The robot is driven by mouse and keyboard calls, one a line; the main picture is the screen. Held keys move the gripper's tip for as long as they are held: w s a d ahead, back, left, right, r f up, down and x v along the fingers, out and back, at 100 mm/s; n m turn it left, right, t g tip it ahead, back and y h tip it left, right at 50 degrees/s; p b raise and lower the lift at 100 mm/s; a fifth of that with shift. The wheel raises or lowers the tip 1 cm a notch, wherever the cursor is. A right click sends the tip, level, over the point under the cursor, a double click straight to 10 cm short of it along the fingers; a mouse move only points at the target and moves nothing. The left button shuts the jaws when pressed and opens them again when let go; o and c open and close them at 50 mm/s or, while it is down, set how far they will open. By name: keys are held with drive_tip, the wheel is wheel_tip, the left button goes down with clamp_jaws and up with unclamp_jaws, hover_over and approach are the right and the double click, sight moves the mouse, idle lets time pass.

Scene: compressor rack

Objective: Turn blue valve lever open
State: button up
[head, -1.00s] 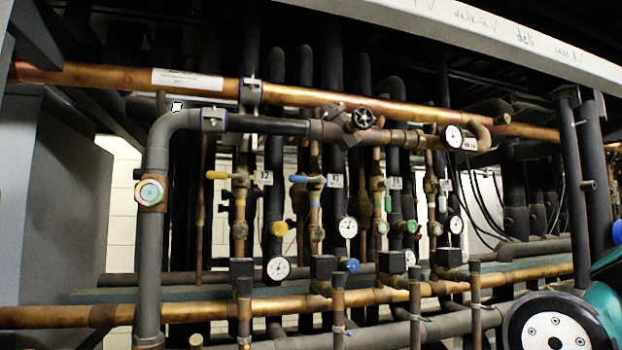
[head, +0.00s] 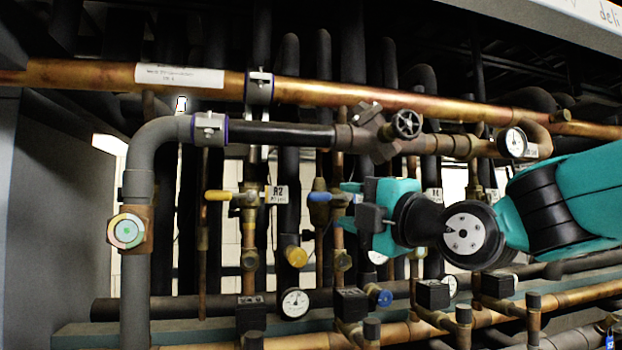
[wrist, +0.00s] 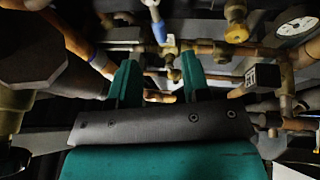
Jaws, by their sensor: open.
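The blue valve lever (head: 320,197) sits on a brass valve on a vertical copper pipe, in the middle of the head view. It lies roughly level and points left of its valve. My gripper (head: 348,205) comes in from the right, its fingertips just right of the blue lever and in front of the valve, hiding part of it. In the wrist view the blue lever (wrist: 159,30) shows at top centre, beyond the fingertips. The two teal fingers of my gripper (wrist: 158,75) are apart with nothing held between them. I cannot tell whether a finger touches the valve.
A yellow lever (head: 218,195) on a similar valve is to the left. A grey pipe (head: 137,280) with a round indicator stands further left. A black handwheel (head: 407,124) and a pressure gauge (head: 513,142) sit above my arm. Another gauge (head: 295,303) and copper pipes lie below.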

sight(322, 198)
drive_tip(key=p+x, duration=0.5)
drive_tip(key=x, duration=0.4)
drive_tip(key=shift+w+a+r, duration=0.15)
drive_tip(key=shift+a+r, duration=0.05)
drive_tip(key=shift+w+a+f+p, duration=0.1)
drive_tip(key=shift+w+a+p, duration=0.1)
drive_tip(key=shift+w+p, duration=0.15)
clamp_jaws()
